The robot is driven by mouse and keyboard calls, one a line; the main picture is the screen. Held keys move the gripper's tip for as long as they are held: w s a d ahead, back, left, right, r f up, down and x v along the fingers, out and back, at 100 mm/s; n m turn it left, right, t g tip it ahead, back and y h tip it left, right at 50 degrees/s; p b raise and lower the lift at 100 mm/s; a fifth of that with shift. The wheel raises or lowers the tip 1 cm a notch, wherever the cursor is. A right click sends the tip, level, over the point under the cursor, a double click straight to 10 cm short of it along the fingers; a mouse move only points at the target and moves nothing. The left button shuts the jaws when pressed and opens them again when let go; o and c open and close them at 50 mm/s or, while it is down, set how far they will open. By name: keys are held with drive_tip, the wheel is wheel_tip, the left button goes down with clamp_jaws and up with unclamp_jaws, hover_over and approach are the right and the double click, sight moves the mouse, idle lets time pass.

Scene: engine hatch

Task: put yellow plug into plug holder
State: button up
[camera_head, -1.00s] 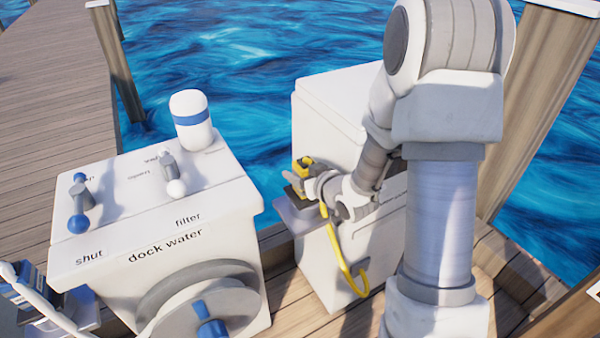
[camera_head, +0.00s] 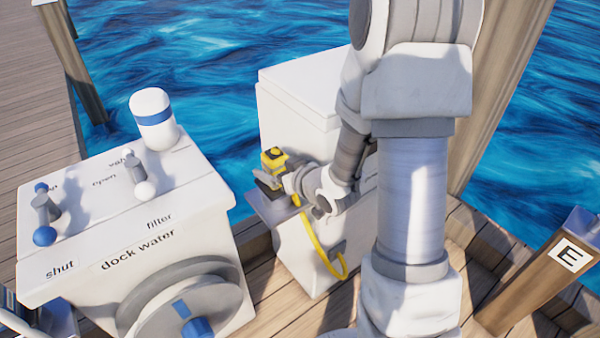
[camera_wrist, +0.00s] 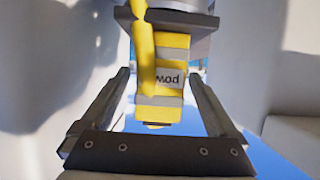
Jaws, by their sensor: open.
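The yellow plug (camera_head: 272,159) stands upright at a grey bracket (camera_head: 272,207) on the left side of a white cabinet (camera_head: 295,108). It appears to be in this holder, though how deep it sits is hidden. My gripper (camera_head: 270,181) is open at the plug. In the wrist view, the plug (camera_wrist: 165,72) is between my two spread fingers (camera_wrist: 160,75), with visible gaps on both sides. Its label is upside down there, and the grey bracket (camera_wrist: 190,22) is at the top. A yellow cable (camera_head: 318,247) runs from the plug down towards the cabinet.
A white dock-water console (camera_head: 125,210) with levers, a blue-banded filter bottle (camera_head: 154,119) and a large grey wheel (camera_head: 185,305) stands left. A wooden post marked E (camera_head: 540,270) stands right. Water lies behind the wooden deck.

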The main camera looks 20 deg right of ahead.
drive_tip(key=v, duration=0.2)
drive_tip(key=shift+s+d+r+p, duration=0.1)
drive_tip(key=shift+s+r+p, duration=0.15)
drive_tip(key=shift+r+p, duration=0.1)
drive_tip(key=shift+s+r+p, duration=0.2)
drive_tip(key=shift+s+p, duration=0.05)
drive_tip(key=shift+p, duration=0.35)
drive_tip(key=p+v, duration=0.6)
drive_tip(key=p, duration=1.3)
approach(280, 167)
drive_tip(key=shift+s+d+r, duration=0.1)
drive_tip(key=shift+s+d, duration=0.05)
drive_tip(key=shift+s, duration=0.3)
drive_tip(key=shift+s+d+r, duration=0.1)
drive_tip(key=shift+s+d, duration=0.05)
drive_tip(key=shift+s, duration=0.25)
drive_tip(key=shift+f, duration=0.1)
